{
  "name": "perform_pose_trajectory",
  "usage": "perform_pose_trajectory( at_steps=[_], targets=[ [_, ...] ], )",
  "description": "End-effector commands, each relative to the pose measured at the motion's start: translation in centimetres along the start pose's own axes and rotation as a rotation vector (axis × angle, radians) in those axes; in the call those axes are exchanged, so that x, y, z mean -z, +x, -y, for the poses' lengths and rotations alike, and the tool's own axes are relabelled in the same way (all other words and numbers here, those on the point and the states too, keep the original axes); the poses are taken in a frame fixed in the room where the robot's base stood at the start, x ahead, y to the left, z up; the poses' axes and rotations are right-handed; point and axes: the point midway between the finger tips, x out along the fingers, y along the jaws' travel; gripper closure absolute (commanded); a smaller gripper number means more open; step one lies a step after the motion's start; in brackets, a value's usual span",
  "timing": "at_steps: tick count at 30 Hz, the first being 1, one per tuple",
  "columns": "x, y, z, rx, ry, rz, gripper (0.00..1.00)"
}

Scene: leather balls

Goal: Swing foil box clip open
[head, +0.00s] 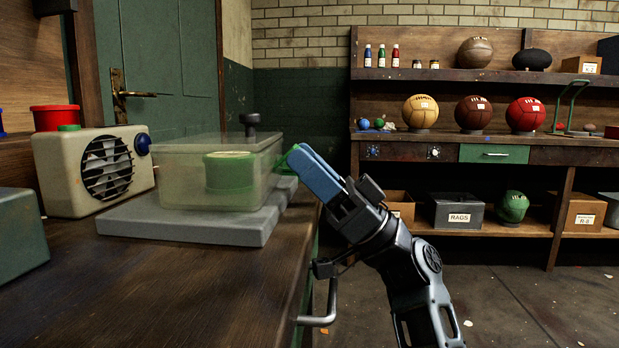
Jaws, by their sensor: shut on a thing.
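The foil box (175,165) is a clear box with a green-labelled round item inside, standing on a grey slab (190,227) on the dark wooden bench. A green clip (289,157) shows at the box's right side. My gripper (296,160) has blue fingers and reaches in from the lower right. Its fingertips are shut on the green clip. The fingers hide part of the clip, so I cannot tell how far it is swung. A dark knob (250,121) shows above the box's back right corner.
A beige fan unit (92,168) stands left of the box, with a red tub (56,118) behind it. A grey-green box (18,236) is at the bench's left edge. The bench front (200,300) is clear. Shelves with balls (473,112) stand at the back right.

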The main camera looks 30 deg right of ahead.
Motion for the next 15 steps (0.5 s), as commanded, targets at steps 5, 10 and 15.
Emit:
perform_pose_trajectory(
  at_steps=[5, 10, 15],
  targets=[
    [-0.07, -0.05, -0.02, -0.001, 0.001, -0.002, 0.88],
    [-0.06, -0.04, -0.03, -0.001, 0.001, -0.001, 0.88],
    [-0.06, -0.03, -0.02, -0.001, 0.001, -0.001, 0.47]
  ],
)
